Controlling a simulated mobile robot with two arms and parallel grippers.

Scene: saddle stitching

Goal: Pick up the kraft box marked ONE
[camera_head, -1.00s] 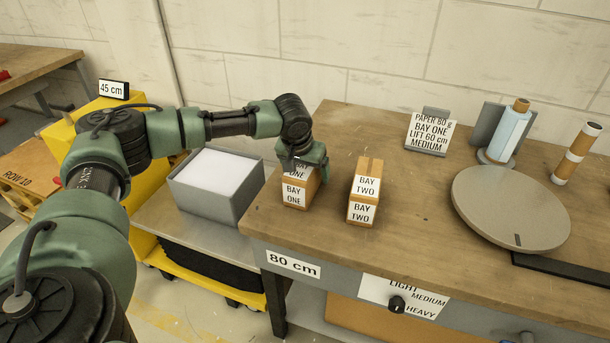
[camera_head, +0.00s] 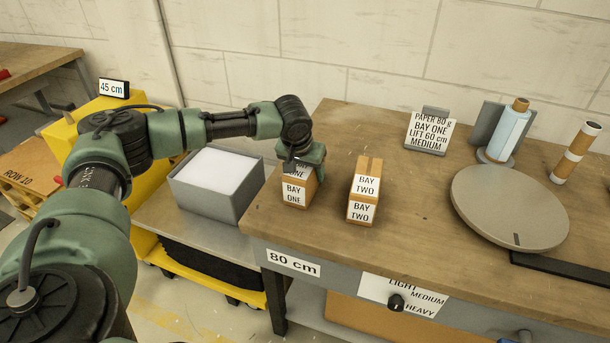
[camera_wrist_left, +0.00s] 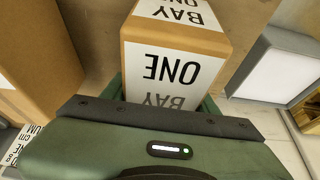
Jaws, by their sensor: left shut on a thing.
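The kraft box marked BAY ONE (camera_head: 295,194) stands upright on the wooden bench near its left edge. It fills the middle of the left wrist view (camera_wrist_left: 178,65), its white label upside down there. My left gripper (camera_head: 303,168) comes down over the box from above and is shut on its upper part. The fingertips are mostly hidden. I cannot tell whether the box is clear of the bench; it appears to rest on it. My right gripper is not in view.
The box marked BAY TWO (camera_head: 364,190) stands close to the right. A grey bin of white paper (camera_head: 221,201) is left of the bench. A sign (camera_head: 430,132), a blue roll (camera_head: 507,132) and a round grey plate (camera_head: 508,205) are farther right. The bench middle is clear.

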